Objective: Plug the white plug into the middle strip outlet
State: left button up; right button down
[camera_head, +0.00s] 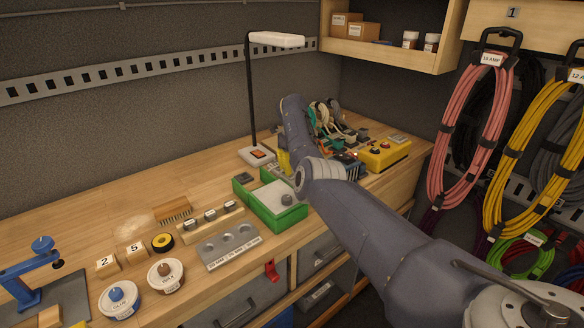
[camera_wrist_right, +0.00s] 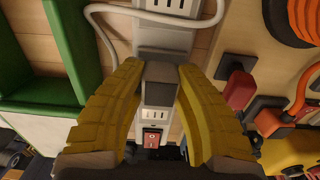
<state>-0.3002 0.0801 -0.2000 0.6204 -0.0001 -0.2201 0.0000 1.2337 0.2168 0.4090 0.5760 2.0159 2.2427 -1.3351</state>
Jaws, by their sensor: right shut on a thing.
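In the right wrist view the yellow fingers of my right gripper (camera_wrist_right: 162,74) are closed on both sides of a plug (camera_wrist_right: 160,72), which looks grey in the shade. The plug is over the pale power strip (camera_wrist_right: 166,38). I cannot tell whether it touches the strip or is in an outlet. One strip outlet (camera_wrist_right: 155,115) and a red switch (camera_wrist_right: 152,138) show below it, and more sockets show above. A white cord (camera_wrist_right: 92,14) loops across the strip's upper part. In the head view the arm mostly hides the gripper and strip. My left gripper is not seen.
A green tray (camera_head: 278,208) stands left of the gripper. A red plug (camera_wrist_right: 240,90), an orange cord (camera_wrist_right: 300,94) and a yellow box (camera_head: 384,155) are on the right. A lamp (camera_head: 276,40) stands behind.

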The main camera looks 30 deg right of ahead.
jog(key=c, duration=1)
grip_release()
jog(key=shift+c, duration=0.2)
jog(key=shift+r, duration=0.1)
notch_tip(320, 180, up, 12)
jog(key=shift+d, duration=0.1)
